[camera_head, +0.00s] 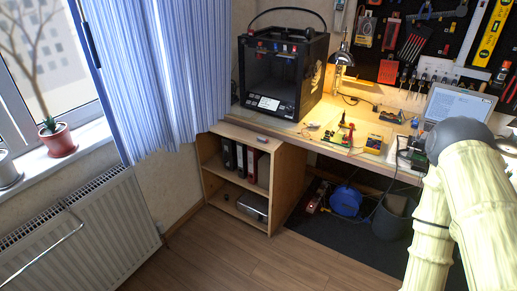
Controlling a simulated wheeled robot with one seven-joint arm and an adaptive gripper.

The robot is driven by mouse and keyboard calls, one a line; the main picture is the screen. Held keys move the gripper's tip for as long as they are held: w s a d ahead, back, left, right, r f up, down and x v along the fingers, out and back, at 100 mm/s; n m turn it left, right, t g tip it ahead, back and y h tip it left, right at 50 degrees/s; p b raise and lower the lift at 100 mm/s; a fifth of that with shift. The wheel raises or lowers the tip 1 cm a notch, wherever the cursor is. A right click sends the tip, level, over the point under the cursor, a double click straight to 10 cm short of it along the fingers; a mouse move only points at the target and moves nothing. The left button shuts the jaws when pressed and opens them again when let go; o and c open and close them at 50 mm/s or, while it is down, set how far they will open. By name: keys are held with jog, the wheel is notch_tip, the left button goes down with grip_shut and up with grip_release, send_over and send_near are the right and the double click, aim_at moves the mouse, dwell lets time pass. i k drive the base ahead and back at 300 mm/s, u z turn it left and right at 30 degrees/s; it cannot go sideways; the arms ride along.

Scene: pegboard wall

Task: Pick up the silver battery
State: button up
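I cannot pick out the silver battery with certainty. A small greyish-pink piece (262,139) lies near the front edge of the desk, left of the lamp light. It is too small to tell what it is. My arm, in a cream sleeve with a dark grey joint, fills the right side and hides part of the desk. My gripper is not in view.
The wooden desk (288,128) carries a black 3D printer (283,75), a lamp (343,58) and a laptop (459,104). Below are a shelf with binders (240,160), a blue spool (345,201) and a dark bin (393,217). Wooden floor (215,262) is clear between radiator (85,235) and desk.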

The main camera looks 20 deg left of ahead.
aim_at(262, 139)
jog(key=u, duration=0.5)
jog(key=i, duration=1.4)
jog(key=z, duration=0.05)
